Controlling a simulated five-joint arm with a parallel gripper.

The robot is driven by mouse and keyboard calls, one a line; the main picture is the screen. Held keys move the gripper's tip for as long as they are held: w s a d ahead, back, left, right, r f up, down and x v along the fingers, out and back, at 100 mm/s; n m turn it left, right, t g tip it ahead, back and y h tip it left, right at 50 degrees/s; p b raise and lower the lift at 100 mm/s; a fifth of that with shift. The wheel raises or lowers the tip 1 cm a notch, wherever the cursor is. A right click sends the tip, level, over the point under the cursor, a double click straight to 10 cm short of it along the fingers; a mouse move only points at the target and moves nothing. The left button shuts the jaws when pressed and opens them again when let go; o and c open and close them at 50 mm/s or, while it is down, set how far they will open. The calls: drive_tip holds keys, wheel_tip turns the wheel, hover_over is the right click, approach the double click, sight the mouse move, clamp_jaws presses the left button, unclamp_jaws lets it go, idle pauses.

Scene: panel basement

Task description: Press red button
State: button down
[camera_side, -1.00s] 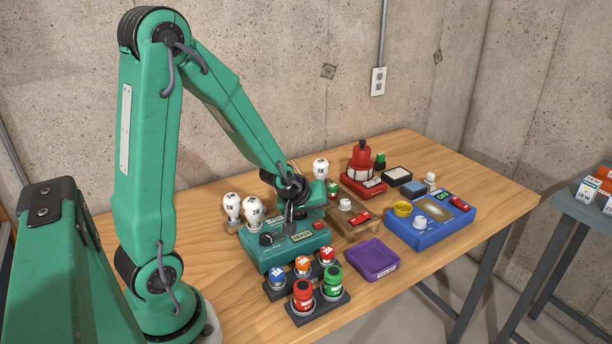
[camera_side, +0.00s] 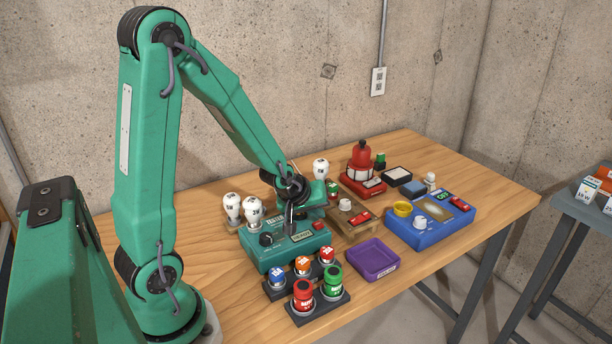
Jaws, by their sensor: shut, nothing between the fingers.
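My gripper (camera_side: 289,228) is shut and empty, pointing down over the top of the teal box (camera_side: 284,256). Its tips are close to the box top, between a black knob (camera_side: 267,239) and a small label plate; I cannot tell whether they touch. A red button (camera_side: 319,224) sits at the right end of the teal box, to the right of the gripper tips and apart from them. Other small red parts show on the wooden block (camera_side: 361,215) and on the blue panel (camera_side: 456,202).
White bulbs (camera_side: 253,211) stand left of the teal box. Red, green, blue and orange jars (camera_side: 303,294) stand in dark racks in front. A purple tray (camera_side: 372,259) lies to the right. A red lamp device (camera_side: 361,162) stands behind. Bare table lies at front left.

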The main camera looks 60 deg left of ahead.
sight(317, 226)
drive_tip(key=shift+d+f, duration=0.1)
drive_tip(key=shift+f, duration=0.8)
idle(1.6)
drive_tip(key=shift+r, duration=0.9)
drive_tip(key=shift+r, duration=2.5)
drive_tip(key=shift+r, duration=0.1)
